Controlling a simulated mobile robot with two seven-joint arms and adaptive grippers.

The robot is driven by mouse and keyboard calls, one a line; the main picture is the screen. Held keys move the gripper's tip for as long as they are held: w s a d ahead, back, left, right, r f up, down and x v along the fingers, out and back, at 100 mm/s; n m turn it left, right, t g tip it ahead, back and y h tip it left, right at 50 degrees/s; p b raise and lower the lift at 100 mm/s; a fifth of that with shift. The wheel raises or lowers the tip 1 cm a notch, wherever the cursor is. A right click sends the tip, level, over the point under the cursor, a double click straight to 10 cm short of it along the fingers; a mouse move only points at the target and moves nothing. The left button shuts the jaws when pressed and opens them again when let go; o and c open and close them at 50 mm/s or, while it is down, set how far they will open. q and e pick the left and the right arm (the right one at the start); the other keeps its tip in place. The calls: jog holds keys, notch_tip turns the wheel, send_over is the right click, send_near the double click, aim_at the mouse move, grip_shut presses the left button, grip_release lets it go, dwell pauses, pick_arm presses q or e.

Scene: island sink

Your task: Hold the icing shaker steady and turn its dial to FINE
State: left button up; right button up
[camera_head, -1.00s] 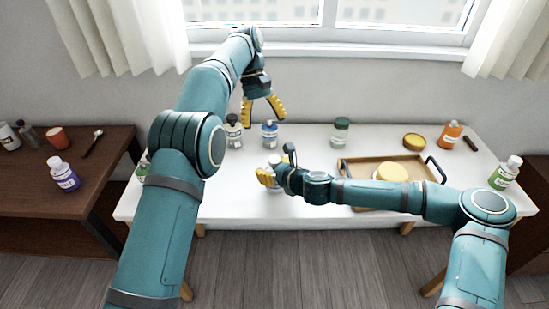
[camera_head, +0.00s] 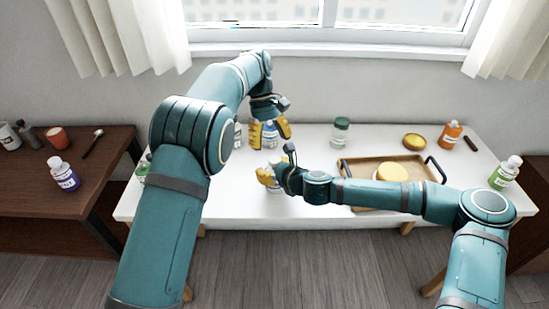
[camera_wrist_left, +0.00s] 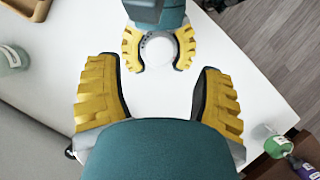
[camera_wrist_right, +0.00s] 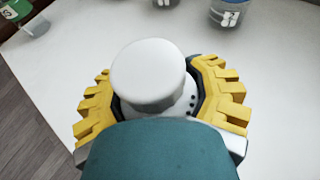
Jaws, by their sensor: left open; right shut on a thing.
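The icing shaker (camera_wrist_right: 150,75) has a white cap, with small dark dots on the pale ring below it in the right wrist view. My right gripper (camera_head: 268,177) is shut around its body, which stays mostly hidden. The left wrist view shows the shaker's round white top (camera_wrist_left: 158,50) between the yellow fingers of my right gripper. My left gripper (camera_head: 270,138) is open and empty, pointing down behind and above the shaker in the head view. Its fingers are apart on either side in the left wrist view and do not appear to touch it. I cannot read any dial setting.
A green-lidded jar (camera_head: 341,131) stands at the back of the white table. A wooden tray (camera_head: 352,168) holding a yellow round thing (camera_head: 392,172) lies to the right. An orange bottle (camera_head: 451,133) and a green bottle (camera_head: 504,173) stand further right. Front middle of the table is clear.

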aim_at(274, 159)
pick_arm(q)
jog(key=x, duration=0.5)
jog(key=shift+s+d+f, duration=0.1)
jog(key=shift+f, duration=0.25)
grip_shut()
